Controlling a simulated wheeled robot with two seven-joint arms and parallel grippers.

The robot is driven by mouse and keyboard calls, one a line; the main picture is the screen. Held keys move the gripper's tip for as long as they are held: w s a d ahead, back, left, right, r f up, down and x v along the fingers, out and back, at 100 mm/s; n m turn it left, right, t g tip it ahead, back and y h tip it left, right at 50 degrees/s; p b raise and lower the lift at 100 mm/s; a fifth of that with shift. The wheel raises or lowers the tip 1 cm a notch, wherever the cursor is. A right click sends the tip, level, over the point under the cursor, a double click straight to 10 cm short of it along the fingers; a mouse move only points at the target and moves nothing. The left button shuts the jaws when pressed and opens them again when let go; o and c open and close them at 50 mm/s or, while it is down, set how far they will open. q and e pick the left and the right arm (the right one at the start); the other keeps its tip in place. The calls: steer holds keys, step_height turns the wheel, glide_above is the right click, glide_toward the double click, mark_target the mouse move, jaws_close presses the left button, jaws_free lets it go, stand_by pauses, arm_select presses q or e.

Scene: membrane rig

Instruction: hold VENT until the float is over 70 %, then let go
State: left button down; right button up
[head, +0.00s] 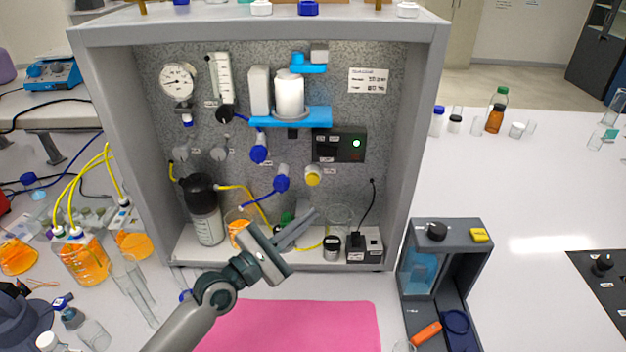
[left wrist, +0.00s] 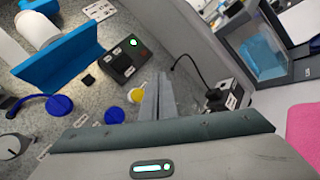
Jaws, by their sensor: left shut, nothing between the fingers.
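My left gripper (head: 308,218) is shut and empty, inside the grey cabinet low in front of its back panel. In the left wrist view its fingers (left wrist: 160,88) point at the panel, just right of a yellow round knob (left wrist: 134,94). That knob (head: 313,175) is above the fingertips in the head view; contact cannot be told. A black box with a lit green lamp (head: 343,145) sits above it. A clear scaled tube (head: 222,76) is at upper left; its float level is too small to read. No label reading VENT is legible. My right gripper is out of view.
The cabinet's right wall (head: 408,150) and floor (head: 290,258) bound the space. A dark bottle (head: 204,212) and a blue shelf (head: 290,117) are inside. A pink mat (head: 290,325) lies in front. A grey open unit (head: 450,235) stands at right.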

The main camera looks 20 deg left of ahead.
arm_select(q)
steer(key=shift+w, duration=0.75)
steer(key=b, duration=0.4)
glide_toward(319, 180)
steer(key=shift+w+d+r, duration=0.2)
steer(key=shift+w+d, duration=0.6)
steer(key=shift+d, duration=0.05)
steer(key=shift+w+d+r, duration=0.2)
steer(key=shift+w+d, duration=0.6)
steer(key=shift+d, duration=0.05)
steer(key=shift+w+a+b, duration=0.3)
steer(key=shift+w+b, duration=0.15)
steer(key=shift+w, duration=0.45)
stand_by(3.0)
